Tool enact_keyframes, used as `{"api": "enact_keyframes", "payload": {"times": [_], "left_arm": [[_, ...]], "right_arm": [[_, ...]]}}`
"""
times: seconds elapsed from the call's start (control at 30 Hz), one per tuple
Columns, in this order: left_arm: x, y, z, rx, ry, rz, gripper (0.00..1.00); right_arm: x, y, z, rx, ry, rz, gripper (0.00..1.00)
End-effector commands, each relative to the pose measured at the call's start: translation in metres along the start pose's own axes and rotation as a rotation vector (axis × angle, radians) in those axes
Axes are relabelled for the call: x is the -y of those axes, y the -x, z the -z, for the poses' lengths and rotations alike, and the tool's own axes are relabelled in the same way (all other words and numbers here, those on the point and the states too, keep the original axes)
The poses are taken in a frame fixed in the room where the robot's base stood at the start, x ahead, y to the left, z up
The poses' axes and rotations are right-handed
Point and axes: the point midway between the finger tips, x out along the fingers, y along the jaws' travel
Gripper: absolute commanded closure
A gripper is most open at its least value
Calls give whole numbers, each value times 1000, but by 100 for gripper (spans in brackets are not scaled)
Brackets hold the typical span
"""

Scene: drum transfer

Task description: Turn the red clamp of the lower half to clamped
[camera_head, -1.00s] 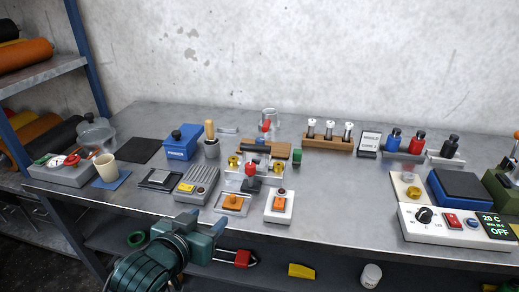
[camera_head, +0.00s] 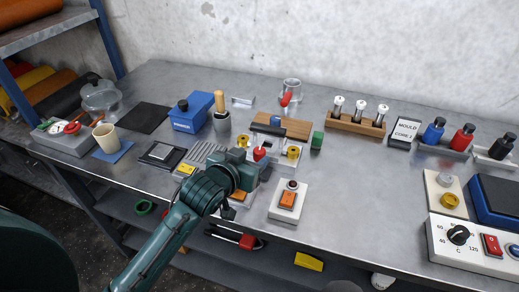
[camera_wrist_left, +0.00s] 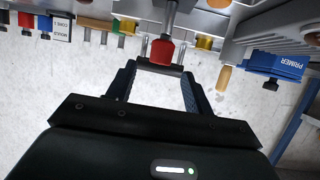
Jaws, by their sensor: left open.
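The red clamp (camera_head: 259,154) shows as a red knob at the middle of the bench in the head view, just beyond my left gripper (camera_head: 248,166). In the left wrist view the clamp's red end (camera_wrist_left: 161,53) sits on a grey rod, between or just beyond the tips of my left gripper (camera_wrist_left: 158,72), which is open. I cannot tell whether the fingers touch it. The clear-and-metal fixture with yellow knobs (camera_head: 293,152) is partly hidden behind my gripper. My right gripper is not in view.
A white block with an orange switch (camera_head: 287,201) stands right of my gripper. A grey ribbed block (camera_head: 201,153) is at the left.

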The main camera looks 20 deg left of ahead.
Motion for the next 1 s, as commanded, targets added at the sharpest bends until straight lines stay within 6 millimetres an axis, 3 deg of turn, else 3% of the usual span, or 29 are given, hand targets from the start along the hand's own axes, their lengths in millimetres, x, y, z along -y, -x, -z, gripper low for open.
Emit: {"api": "enact_keyframes", "payload": {"times": [0.1, 0.3, 0.7, 1.0], "left_arm": [[0, -23, 1, -1, 0, 1, 48], [0, -47, 1, -1, 0, 0, 48], [0, -55, 0, -1, 0, -1, 48], [0, -55, 0, 0, 0, 0, 71]], "right_arm": [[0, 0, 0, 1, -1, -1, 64], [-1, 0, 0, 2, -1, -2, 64], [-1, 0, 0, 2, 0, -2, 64], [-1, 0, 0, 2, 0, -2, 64]]}}
